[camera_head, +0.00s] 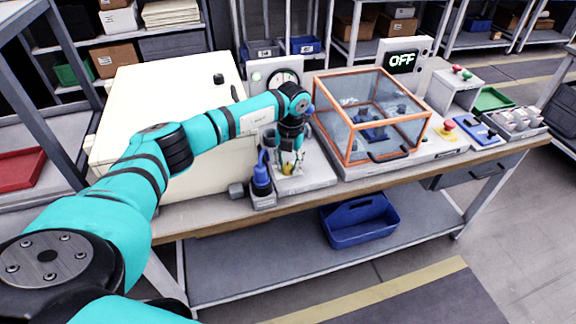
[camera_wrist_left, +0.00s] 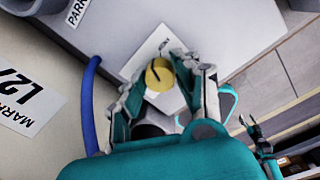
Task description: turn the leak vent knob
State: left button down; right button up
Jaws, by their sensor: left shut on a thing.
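The leak vent knob is the small yellow round knob (camera_wrist_left: 159,76) with a dark line across it, in the left wrist view. It sits on a pale plate with a white label. In the head view a bit of its yellow (camera_head: 287,169) shows under the gripper. My left gripper (camera_head: 289,160) points down at it, and its fingers stand on either side of the knob, shut on it; the left wrist view shows the fingertips (camera_wrist_left: 164,79) at the knob's sides. My right gripper (camera_wrist_left: 250,124) seems to show small at the right of the left wrist view; its jaws are unclear.
A blue hose and pump (camera_head: 262,180) stand close left of the gripper. A large cream cabinet (camera_head: 130,105) is at left, a round gauge (camera_head: 285,78) behind. An orange-framed clear box (camera_head: 350,130) stands close right. A display (camera_head: 402,62) reads OFF.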

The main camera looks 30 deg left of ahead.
aim_at(290, 166)
pick_arm(q)
jog(key=m+b, duration=0.1)
jog(key=m, duration=0.4)
jog(key=shift+r+b, duration=0.1)
jog(key=shift+b, duration=0.2)
dwell(0.4)
jog(key=c, duration=1)
grip_release()
jog(key=shift+o, duration=0.2)
notch_tip(290, 166, up, 12)
jog(key=shift+d, duration=0.35)
